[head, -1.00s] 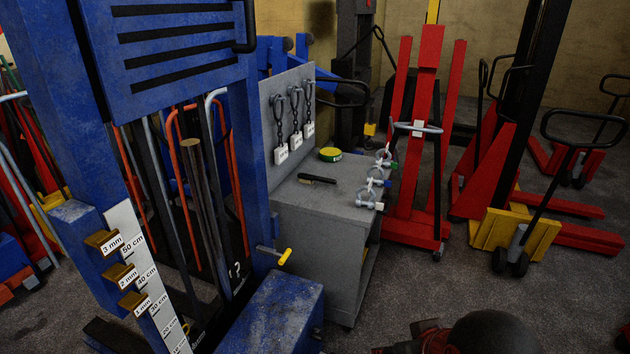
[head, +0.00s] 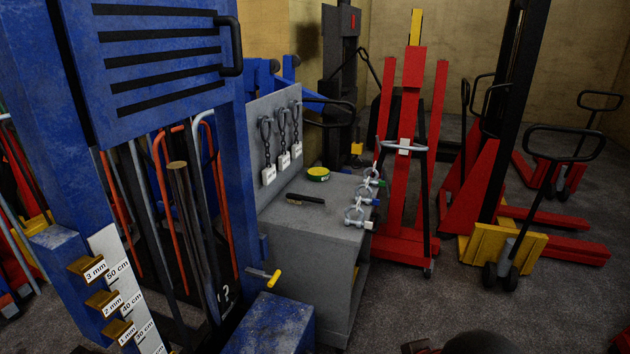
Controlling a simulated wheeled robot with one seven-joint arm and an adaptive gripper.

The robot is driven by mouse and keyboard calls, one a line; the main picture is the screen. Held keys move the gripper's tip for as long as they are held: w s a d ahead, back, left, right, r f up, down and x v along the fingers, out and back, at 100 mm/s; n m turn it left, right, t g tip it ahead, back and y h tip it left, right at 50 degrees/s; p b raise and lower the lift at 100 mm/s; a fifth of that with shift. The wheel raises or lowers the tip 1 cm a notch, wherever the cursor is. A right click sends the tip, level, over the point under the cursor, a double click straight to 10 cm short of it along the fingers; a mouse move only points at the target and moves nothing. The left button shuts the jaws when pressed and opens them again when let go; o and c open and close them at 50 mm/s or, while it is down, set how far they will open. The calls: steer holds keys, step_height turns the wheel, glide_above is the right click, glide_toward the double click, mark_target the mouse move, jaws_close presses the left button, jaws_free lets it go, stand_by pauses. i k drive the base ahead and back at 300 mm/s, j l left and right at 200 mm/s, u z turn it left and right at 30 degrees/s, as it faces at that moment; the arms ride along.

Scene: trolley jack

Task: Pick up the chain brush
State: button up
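The chain brush (head: 306,199) appears to be the small dark brush with a long narrow body lying flat on top of the grey cabinet (head: 325,226). It lies near the middle of the top, in front of a green and yellow round tin (head: 318,174). Nothing covers it. Dark and red rounded parts at the bottom edge of the head view seem to be my own arm. My gripper cannot be made out, so its fingers and their state are not shown.
Several shackles (head: 358,213) line the cabinet top's right edge. Tagged hooks (head: 283,160) hang on the grey back panel. A blue press frame (head: 170,60) stands close on the left, with a yellow-handled lever (head: 273,278) sticking out. Red lifting equipment (head: 410,170) stands right; floor is open in front.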

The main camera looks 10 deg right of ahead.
mark_target(293, 198)
steer(key=i+l, duration=0.1)
steer(key=l, duration=0.3)
steer(key=i+l, duration=0.15)
steer(key=l, duration=0.25)
steer(key=i+l+u, duration=0.1)
steer(key=l, duration=0.3)
steer(key=i+l, duration=0.1)
steer(key=l, duration=0.3)
steer(key=i+l, duration=0.1)
steer(key=l, duration=0.3)
steer(key=i+l+u, duration=0.1)
steer(key=i+l, duration=0.15)
steer(key=i, duration=0.25)
steer(key=i+l, duration=0.25)
steer(key=i, duration=0.25)
steer(key=i+l+u, duration=0.15)
steer(key=i, duration=0.35)
steer(key=i+j, duration=0.15)
steer(key=i, duration=0.4)
